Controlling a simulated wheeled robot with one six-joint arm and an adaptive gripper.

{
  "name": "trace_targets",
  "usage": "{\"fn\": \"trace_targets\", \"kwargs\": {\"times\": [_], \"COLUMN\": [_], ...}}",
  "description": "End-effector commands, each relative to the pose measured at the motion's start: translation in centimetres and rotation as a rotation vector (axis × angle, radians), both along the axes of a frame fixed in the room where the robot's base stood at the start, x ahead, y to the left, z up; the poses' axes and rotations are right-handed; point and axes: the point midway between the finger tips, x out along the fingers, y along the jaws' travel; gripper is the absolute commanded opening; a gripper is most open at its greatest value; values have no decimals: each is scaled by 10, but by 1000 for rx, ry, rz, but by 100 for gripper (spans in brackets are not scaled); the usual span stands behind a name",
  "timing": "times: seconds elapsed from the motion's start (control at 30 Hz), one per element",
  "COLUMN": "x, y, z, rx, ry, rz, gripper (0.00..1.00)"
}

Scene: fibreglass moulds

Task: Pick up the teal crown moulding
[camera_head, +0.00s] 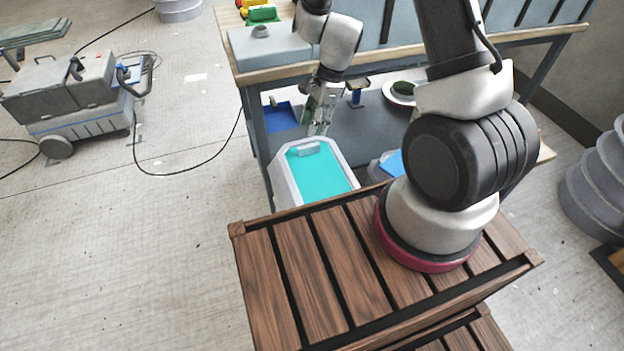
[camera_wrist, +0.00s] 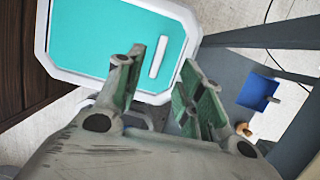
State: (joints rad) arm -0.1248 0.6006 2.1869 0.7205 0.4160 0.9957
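A pale bar (camera_head: 308,149) lies at the far end of a teal surface inside a white-rimmed tray or bin (camera_head: 285,189). In the wrist view the bar (camera_wrist: 160,55) looks slim, straight and near white. It may be the moulding; I cannot tell for sure, and no clearly teal moulding shows apart from the teal surface. My gripper (camera_head: 319,129) hangs over the far end of the tray, near the bar. In the wrist view its green-padded fingers (camera_wrist: 163,66) are apart with nothing held between them. The height between fingertips and bar is hard to judge.
A workbench (camera_head: 262,75) stands behind the tray, with a blue bin (camera_head: 280,117) and a white plate (camera_head: 400,93) on its lower shelf. A wheeled machine (camera_head: 75,95) with a cable stands left; floor between is clear.

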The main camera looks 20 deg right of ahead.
Motion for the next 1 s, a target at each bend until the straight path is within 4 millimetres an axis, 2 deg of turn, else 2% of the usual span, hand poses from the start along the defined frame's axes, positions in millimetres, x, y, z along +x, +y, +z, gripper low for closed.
{"fn": "trace_targets", "kwargs": {"times": [0.17,0.6,0.9,1.0], "x": [0,-2,-1,-1], "y": [3,14,16,16], "z": [-11,-71,-77,-76], "rx": [-1,-1,-1,-1], "ry": [8,9,7,7], "rz": [-30,-29,-27,-27], "gripper": [38,38,38,21]}}
